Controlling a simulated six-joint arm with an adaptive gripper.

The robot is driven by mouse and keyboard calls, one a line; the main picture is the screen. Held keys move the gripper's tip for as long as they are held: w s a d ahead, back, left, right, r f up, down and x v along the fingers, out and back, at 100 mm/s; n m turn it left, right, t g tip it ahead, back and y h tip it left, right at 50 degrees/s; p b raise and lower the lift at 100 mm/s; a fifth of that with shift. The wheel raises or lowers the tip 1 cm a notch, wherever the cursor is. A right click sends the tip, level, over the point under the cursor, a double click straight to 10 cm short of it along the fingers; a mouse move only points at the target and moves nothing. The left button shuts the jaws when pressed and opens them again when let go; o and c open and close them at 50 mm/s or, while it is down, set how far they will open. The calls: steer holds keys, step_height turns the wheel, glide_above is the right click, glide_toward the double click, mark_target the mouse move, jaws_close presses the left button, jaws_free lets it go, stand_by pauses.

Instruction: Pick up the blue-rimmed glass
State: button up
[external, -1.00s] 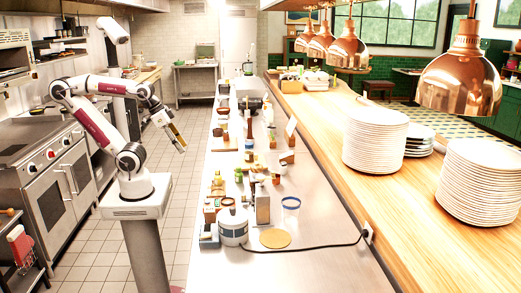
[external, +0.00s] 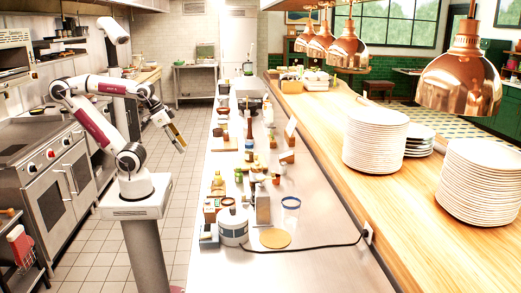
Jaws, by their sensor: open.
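The blue-rimmed glass (external: 291,209) stands upright on the steel counter (external: 325,255), near the front of the picture. It is clear, with a blue band at its top. My gripper (external: 181,146) hangs over the floor aisle to the left of the counter, tilted downward. It is open and empty, well apart from the glass. Several items on the counter lie between my gripper and the glass.
A black cord (external: 320,248) crosses the counter. Bottles and jars crowd its left side. Plate stacks (external: 374,142) stand on the wooden shelf at right.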

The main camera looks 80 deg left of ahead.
steer(key=o, duration=0.8)
steer(key=shift+w, duration=0.1)
